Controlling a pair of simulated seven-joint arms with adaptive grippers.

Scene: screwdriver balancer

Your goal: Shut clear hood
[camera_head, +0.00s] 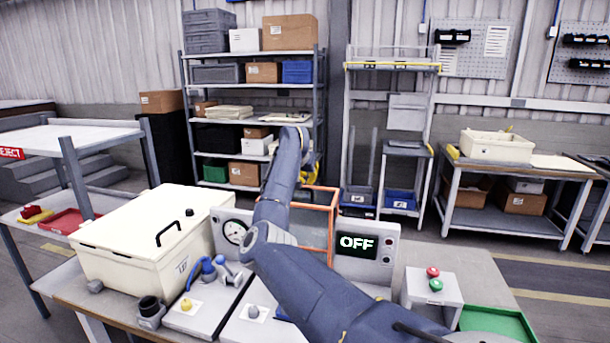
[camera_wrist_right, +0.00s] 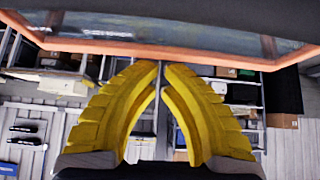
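The clear hood (camera_head: 318,222) has an orange frame and stands at the middle of the bench, partly hidden behind my right arm. How far it is open I cannot tell. In the right wrist view an orange frame edge (camera_wrist_right: 200,54) with a clear pane crosses the top, just beyond the fingertips. My right gripper (camera_head: 312,168) is above the hood in the head view and mostly hidden by its own arm. In the wrist view its yellow fingers (camera_wrist_right: 161,66) nearly meet at the tips, with nothing held between them. My left gripper is not in view.
A cream lidded box (camera_head: 150,240) stands left of the hood, near a dial gauge (camera_head: 234,232). An OFF display (camera_head: 357,243) stands right of it. A button box (camera_head: 432,287) and green tray (camera_head: 495,322) are at the right. Shelves (camera_head: 250,100) stand behind.

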